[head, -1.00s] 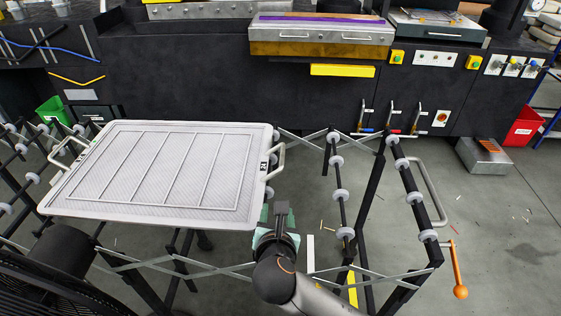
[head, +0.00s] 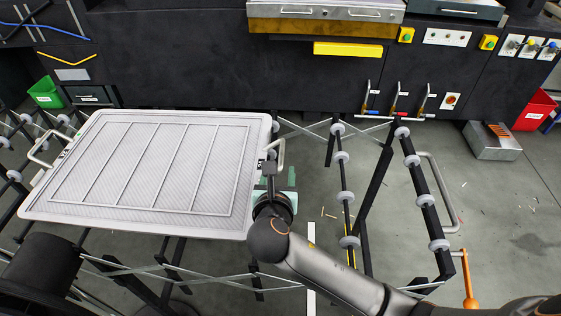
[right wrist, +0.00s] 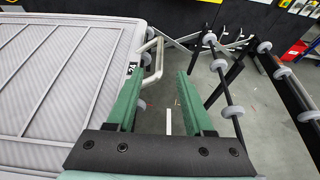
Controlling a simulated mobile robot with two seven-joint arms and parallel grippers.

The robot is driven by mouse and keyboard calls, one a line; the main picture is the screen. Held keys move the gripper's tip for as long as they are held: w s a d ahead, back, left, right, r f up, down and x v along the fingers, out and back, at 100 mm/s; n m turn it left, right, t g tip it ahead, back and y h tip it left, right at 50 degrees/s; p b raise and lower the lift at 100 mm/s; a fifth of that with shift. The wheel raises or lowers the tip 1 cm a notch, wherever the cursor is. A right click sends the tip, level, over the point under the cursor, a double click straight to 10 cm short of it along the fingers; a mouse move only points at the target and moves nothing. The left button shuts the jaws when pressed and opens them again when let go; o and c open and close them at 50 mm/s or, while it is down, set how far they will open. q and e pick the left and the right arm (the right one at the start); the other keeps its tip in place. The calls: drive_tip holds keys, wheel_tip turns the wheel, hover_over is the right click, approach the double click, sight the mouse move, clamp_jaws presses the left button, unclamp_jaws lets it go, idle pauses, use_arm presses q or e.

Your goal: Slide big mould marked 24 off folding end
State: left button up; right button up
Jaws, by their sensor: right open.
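The big mould (head: 140,165), a pale grey ribbed tray, lies flat across the folding roller conveyor at the left of the head view. A tubular handle (head: 281,155) sticks out from its right end. The dark label reading 24 (right wrist: 130,69) shows beside that handle (right wrist: 153,62) in the right wrist view. My right gripper (right wrist: 161,80) is open, its two green fingers pointing at the handle, which lies ahead between the fingertips. In the head view my right gripper (head: 276,180) is at the mould's right end. My left gripper is not in view.
The conveyor's bare rollers (head: 342,157) and lattice continue right of the mould. An orange crank (head: 469,290) hangs at its right front. A black machine (head: 200,65) with levers stands behind. A grey box (head: 491,143) and red bin (head: 535,111) stand on the floor at right.

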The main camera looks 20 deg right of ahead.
sight(281, 157)
drive_tip(key=x, duration=1.1)
drive_tip(key=shift+f, duration=0.1)
clamp_jaws()
idle(1.1)
